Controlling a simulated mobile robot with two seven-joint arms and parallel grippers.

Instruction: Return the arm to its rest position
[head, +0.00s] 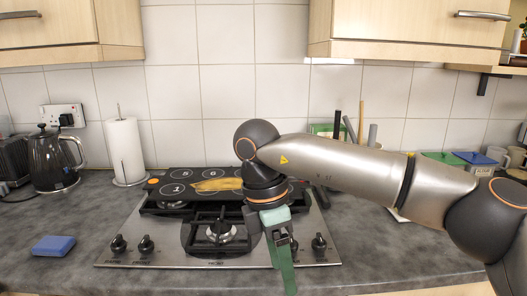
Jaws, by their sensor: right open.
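My right arm comes in from the right across the counter. My right gripper (281,252) points down over the right part of the gas hob (165,256), near its front knobs. Its green fingers are seen nearly side on, with nothing visible held between them. The gripper hides part of the hob behind it. I cannot tell its exact height above the hob. My left gripper does not show in the head view.
A blue sponge (54,245) lies on the counter at the left. A kettle (54,160) and a paper towel roll (125,150) stand behind it. A black board with a yellow item (217,185) lies across the hob's back. Cupboards (417,24) hang above.

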